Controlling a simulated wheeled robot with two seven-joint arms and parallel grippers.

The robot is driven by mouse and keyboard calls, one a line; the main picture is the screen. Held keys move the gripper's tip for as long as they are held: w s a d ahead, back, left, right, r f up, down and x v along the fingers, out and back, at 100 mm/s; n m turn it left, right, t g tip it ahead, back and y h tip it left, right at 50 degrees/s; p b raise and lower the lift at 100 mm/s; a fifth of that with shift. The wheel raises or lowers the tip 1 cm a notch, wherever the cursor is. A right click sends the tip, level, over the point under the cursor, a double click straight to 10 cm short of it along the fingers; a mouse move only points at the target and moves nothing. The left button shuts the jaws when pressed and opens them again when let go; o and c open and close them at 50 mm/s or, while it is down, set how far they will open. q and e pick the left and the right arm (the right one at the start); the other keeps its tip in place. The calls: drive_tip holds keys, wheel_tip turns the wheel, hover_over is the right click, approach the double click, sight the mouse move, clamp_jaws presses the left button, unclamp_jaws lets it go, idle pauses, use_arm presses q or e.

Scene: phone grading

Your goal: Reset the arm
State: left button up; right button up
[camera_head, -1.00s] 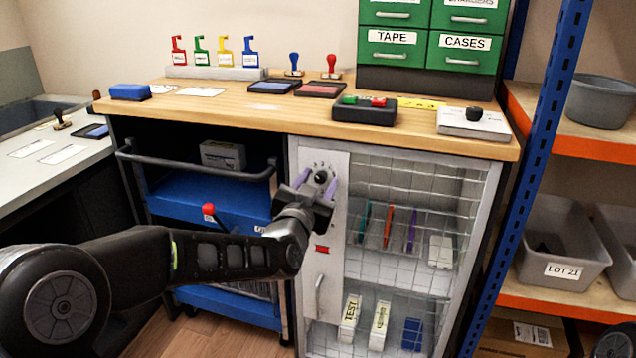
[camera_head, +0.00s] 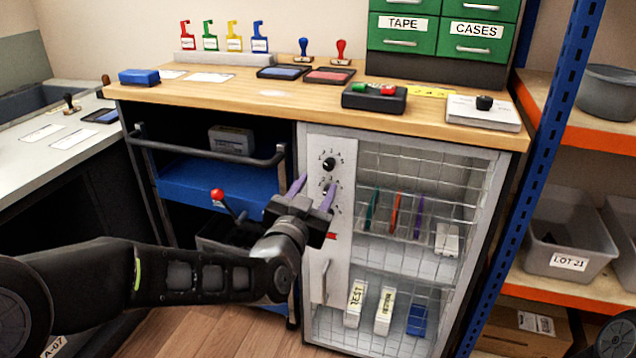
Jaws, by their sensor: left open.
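My left gripper (camera_head: 314,188) is in front of the light grey cabinet panel (camera_head: 317,265), its two purple fingers apart and nothing between them. The fingertips are near the dials; I cannot tell whether they touch the panel. The upper black dial (camera_head: 328,164) shows clear above the fingers. A second dial (camera_head: 331,187) shows partly, behind and between the fingers. My left arm reaches in from the lower left. My right gripper is out of view.
The wire-front cabinet (camera_head: 408,250) stands right of the panel. A red-tipped lever (camera_head: 217,195) stands left of my gripper. The wooden worktop (camera_head: 240,93) is above, with stamps, pads and a button box (camera_head: 374,98). A blue rack post (camera_head: 540,160) stands at right.

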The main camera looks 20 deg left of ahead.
use_arm(q)
drive_tip(key=s+d+f+n+g+h, duration=0.1)
drive_tip(key=s+d+f+g, duration=0.15)
drive_tip(key=f, duration=0.75)
drive_tip(key=s+d+f+n+g+h, duration=0.15)
drive_tip(key=s+f+g, duration=0.25)
drive_tip(key=f, duration=0.7)
drive_tip(key=s+d+f+n+g, duration=0.1)
drive_tip(key=s+d+f+g, duration=0.2)
drive_tip(key=f, duration=0.7)
drive_tip(key=s+d+f+n+g, duration=0.2)
drive_tip(key=s+f+g, duration=0.6)
drive_tip(key=s+f, duration=1.25)
drive_tip(key=s+r+p, duration=0.1)
drive_tip(key=r+p, duration=1.3)
drive_tip(key=s+d+r+p, duration=0.1)
drive_tip(key=s+r+p, duration=0.1)
drive_tip(key=r+p, duration=1.2)
drive_tip(key=shift+s+d+r+m+h, duration=0.15)
drive_tip(key=shift+d+r+m+h, duration=0.1)
drive_tip(key=shift+r+m+h, duration=0.15)
